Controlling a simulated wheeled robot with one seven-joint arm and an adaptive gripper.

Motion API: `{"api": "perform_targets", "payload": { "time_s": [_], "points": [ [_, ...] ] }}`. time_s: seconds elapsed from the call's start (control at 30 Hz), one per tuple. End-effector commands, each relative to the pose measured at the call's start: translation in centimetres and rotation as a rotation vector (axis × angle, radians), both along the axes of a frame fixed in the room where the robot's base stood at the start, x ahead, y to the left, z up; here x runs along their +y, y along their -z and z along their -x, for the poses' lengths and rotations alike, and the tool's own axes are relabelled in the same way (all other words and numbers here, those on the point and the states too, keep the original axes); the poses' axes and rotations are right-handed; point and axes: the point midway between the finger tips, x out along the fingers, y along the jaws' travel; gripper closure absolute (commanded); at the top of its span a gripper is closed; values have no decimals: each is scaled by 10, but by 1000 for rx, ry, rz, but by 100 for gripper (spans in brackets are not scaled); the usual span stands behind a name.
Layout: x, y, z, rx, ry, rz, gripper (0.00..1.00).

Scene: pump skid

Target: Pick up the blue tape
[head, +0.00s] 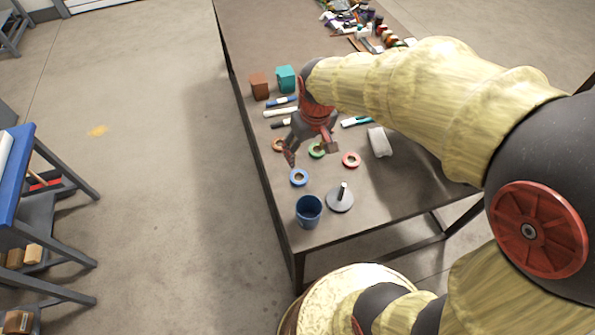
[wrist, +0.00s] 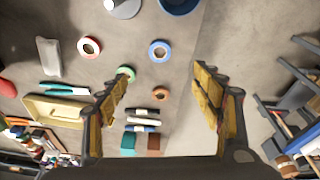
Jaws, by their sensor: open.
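The blue tape (head: 299,184) is a small ring lying flat on the table, near its left edge in the head view. It also shows at the upper middle of the wrist view (wrist: 151,51). My gripper (head: 311,153) is open and empty above the table, a little behind the blue tape in the head view. In the wrist view, the fingers of my gripper (wrist: 158,85) are spread wide, and the blue tape lies beyond the fingertips, roughly between their lines. Nothing covers the blue tape.
Green tape (head: 316,156), red tape (head: 351,166) and orange tape (head: 275,147) lie nearby. A blue cup (head: 308,215) and a grey disc with a post (head: 341,204) stand in front. Markers and teal (head: 286,78) and brown (head: 259,87) blocks are behind. The table (head: 390,205) has bare room at front right.

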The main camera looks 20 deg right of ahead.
Motion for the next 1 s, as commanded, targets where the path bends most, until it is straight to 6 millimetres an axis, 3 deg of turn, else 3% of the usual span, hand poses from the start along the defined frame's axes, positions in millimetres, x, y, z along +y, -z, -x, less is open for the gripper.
{"api": "perform_targets", "payload": {
  "time_s": [0.1,0.2,0.4,1.0],
  "points": [
    [0,39,-27,82,-35,6,34],
    [0,72,-42,130,-62,9,34],
    [0,121,-53,191,-98,11,34],
    [0,182,-59,206,-109,11,34]
  ]
}}
